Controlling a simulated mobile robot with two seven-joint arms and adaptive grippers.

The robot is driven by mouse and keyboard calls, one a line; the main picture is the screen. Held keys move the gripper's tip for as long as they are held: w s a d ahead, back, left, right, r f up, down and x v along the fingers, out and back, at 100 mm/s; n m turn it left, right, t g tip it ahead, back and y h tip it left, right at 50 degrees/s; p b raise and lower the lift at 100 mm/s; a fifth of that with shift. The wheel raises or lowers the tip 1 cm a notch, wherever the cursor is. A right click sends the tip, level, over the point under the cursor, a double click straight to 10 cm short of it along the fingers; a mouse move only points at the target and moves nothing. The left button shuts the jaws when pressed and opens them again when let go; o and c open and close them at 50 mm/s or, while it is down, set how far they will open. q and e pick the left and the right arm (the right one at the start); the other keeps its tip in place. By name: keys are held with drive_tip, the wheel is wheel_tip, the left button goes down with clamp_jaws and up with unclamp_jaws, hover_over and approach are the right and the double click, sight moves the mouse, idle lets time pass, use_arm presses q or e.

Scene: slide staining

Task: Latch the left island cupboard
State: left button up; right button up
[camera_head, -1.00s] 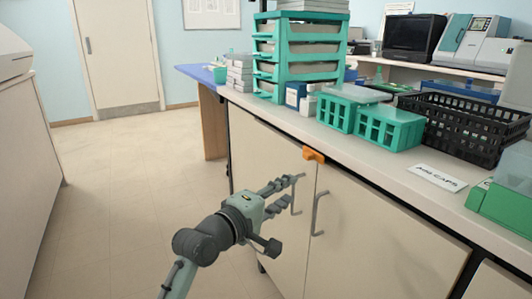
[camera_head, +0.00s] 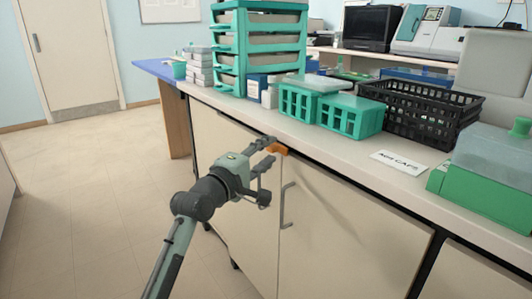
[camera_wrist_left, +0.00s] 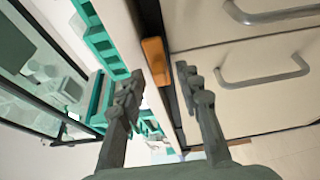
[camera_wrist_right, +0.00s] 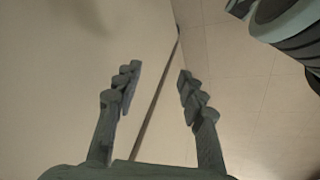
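The left island cupboard (camera_head: 335,235) has pale double doors under the counter, and they look closed. An orange latch (camera_head: 277,148) sits at their top edge, just under the counter. My left gripper (camera_head: 269,152) is at the latch and partly covers the left door. In the left wrist view its fingers (camera_wrist_left: 157,82) are apart, with the orange latch (camera_wrist_left: 154,58) lying ahead, in line with the gap. Whether they touch it I cannot tell. My right gripper (camera_wrist_right: 157,76) is open and empty in front of a plain pale surface, and is outside the head view.
The counter (camera_head: 345,150) overhangs the doors. On it stand a teal drawer rack (camera_head: 242,50), teal crates (camera_head: 350,117), a black basket (camera_head: 415,115) and a green-based box (camera_head: 485,185). A door handle (camera_head: 285,205) sticks out below the latch. The floor at left is clear.

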use_arm(q)
clamp_jaws()
